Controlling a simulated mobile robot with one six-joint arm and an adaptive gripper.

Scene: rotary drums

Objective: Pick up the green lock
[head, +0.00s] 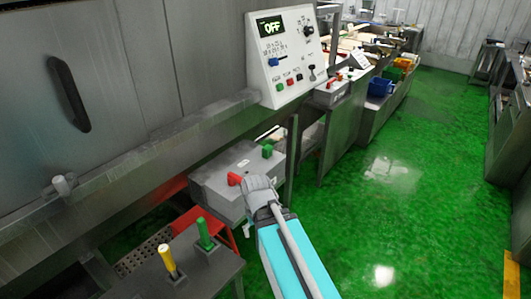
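A small green block-like piece (267,150) sits on top of a grey box (222,187) below the control panel. A red handle-like piece (235,179) is at the near side of that box. A green upright peg (205,234) stands on a grey metal stand at the lower left, beside a yellow peg (167,261). I cannot tell which green piece is the lock. My gripper (256,183) appears in front of the grey box, close to the red handle in the picture. Its fingers are too small and hidden to show whether they are open.
A control panel (284,55) with a display reading OFF is fixed above the box. A large metal drum housing (110,90) fills the left. A red step (215,229) is below the box. Green floor (430,190) is clear to the right.

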